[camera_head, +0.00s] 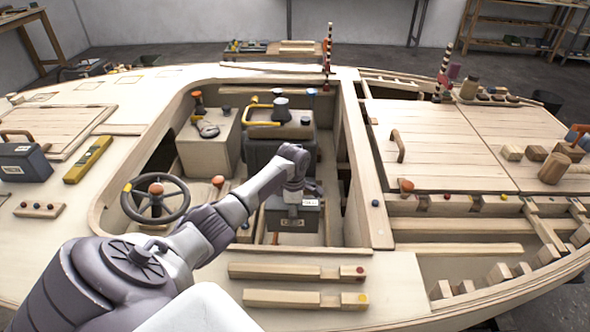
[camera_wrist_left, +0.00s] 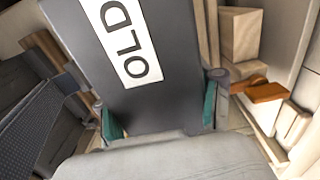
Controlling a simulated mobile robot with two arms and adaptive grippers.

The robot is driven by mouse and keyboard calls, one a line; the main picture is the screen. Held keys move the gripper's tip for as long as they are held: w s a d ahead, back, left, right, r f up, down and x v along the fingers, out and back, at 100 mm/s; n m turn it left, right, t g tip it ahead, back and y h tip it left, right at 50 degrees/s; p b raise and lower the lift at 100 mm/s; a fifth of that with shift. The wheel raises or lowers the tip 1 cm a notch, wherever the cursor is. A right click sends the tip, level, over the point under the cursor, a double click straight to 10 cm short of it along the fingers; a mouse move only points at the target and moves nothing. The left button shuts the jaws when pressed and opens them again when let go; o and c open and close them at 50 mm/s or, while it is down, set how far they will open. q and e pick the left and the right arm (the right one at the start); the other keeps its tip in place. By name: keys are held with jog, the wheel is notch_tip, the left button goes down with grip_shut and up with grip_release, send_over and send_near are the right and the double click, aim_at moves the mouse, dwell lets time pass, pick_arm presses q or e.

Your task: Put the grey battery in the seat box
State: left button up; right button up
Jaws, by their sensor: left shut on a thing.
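My left gripper (camera_head: 298,189) reaches down into the hull's open cockpit. It is shut on a dark grey battery (camera_head: 292,222) with a white label, near the cockpit's front right corner. In the left wrist view the two green-padded fingers (camera_wrist_left: 160,115) sit on either side of the battery (camera_wrist_left: 185,75), whose label reads "OLD". A second dark grey battery (camera_head: 25,162) with a handle and white label stands on the left deck. I cannot tell which part is the seat box. A pale box (camera_head: 210,145) and a dark grey box (camera_head: 278,138) stand inside the cockpit. My right gripper is out of view.
A steering wheel (camera_head: 155,198) stands left of my arm. A yellow level (camera_head: 88,159) lies on the left deck. A handled hatch panel (camera_head: 425,150) and loose wooden blocks (camera_head: 536,153) are on the right. The cockpit's right wall (camera_head: 363,170) is close to the held battery.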

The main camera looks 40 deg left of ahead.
pick_arm(q)
notch_tip(320, 180, down, 6)
jog(key=shift+f+b, duration=0.1)
jog(key=shift+b, duration=0.6)
notch_tip(320, 180, down, 4)
jog(key=shift+r+b, duration=0.2)
jog(key=shift+b, duration=0.45)
jog(key=o, duration=1.7)
notch_tip(320, 180, up, 11)
jog(key=p, duration=0.3)
jog(key=shift+s+d, duration=0.1)
jog(key=shift+r, duration=0.6)
